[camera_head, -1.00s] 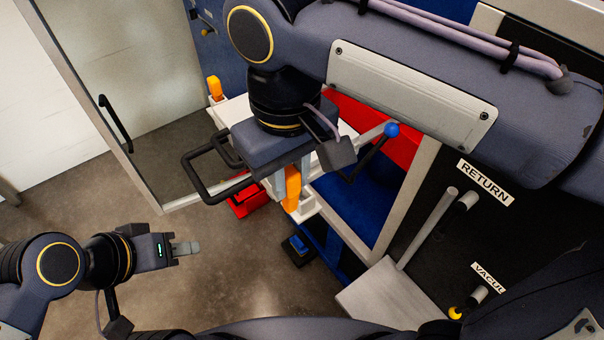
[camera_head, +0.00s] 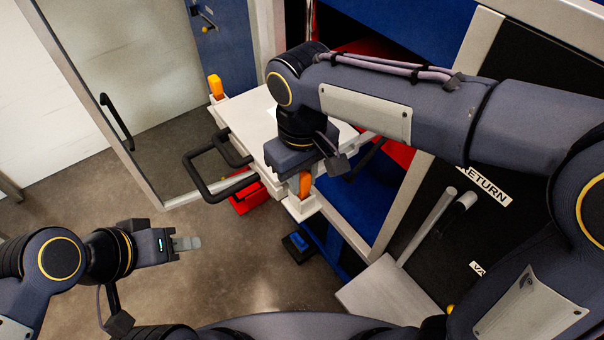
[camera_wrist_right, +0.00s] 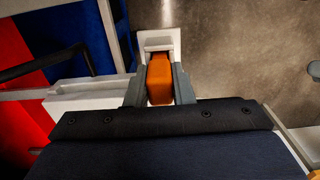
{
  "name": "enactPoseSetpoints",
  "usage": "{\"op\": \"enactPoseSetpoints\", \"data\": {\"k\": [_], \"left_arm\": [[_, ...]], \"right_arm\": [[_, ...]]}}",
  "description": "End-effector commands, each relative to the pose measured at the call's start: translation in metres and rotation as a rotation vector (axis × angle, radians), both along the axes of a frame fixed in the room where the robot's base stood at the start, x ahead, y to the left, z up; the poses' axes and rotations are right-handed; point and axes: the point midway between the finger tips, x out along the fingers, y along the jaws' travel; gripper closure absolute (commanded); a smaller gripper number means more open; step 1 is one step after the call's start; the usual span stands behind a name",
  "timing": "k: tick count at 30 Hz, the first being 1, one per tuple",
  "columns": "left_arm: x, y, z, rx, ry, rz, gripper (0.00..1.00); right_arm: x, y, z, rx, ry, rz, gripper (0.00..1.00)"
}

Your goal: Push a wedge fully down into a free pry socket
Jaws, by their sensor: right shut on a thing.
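My right gripper (camera_head: 304,178) is shut on an orange wedge (camera_head: 305,185), which also shows between both grey fingers in the right wrist view (camera_wrist_right: 159,80). The wedge is upright at a white pry socket (camera_head: 303,207) on the near corner of the white plate. In the right wrist view the socket's white frame (camera_wrist_right: 160,38) lies just past the wedge. How deep the wedge sits is hidden. A second orange wedge (camera_head: 215,86) stands in a white holder at the plate's far left corner. My left gripper (camera_head: 187,243) is away from the plate over the floor; its finger gap cannot be made out.
A black handle (camera_head: 205,180) sticks out from the plate's left side. A red box (camera_head: 248,198) and a black-and-blue item (camera_head: 298,245) lie below. The dark panel with a RETURN label (camera_head: 483,185) stands at right. Open floor lies at lower left.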

Motion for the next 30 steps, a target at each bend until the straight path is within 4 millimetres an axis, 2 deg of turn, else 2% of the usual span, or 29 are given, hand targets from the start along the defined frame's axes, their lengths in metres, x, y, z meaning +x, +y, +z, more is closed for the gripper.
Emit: {"op": "enactPoseSetpoints", "data": {"k": [9, 10, 15, 23, 28, 30], "left_arm": [[0.000, 0.000, -0.004, 0.000, 0.000, 0.000, 0.64], [0.000, 0.000, -0.004, 0.000, 0.000, 0.000, 0.64], [0.000, 0.000, -0.003, 0.000, 0.000, 0.000, 0.64], [0.000, 0.000, -0.003, 0.000, 0.000, 0.000, 0.64], [0.000, 0.000, 0.000, 0.000, 0.000, 0.000, 0.64], [0.000, 0.000, 0.000, 0.000, 0.000, 0.000, 0.64]], "right_arm": [[0.000, 0.000, -0.006, 0.001, -0.001, 0.000, 1.00], [0.000, 0.000, -0.006, 0.001, -0.001, 0.001, 0.77], [0.000, 0.000, -0.005, 0.001, -0.001, 0.000, 0.57], [0.000, 0.000, -0.004, 0.001, -0.001, 0.000, 0.57], [0.000, 0.001, 0.010, 0.003, -0.003, 0.000, 0.57], [0.001, 0.001, 0.022, 0.004, -0.003, 0.000, 0.57]]}}
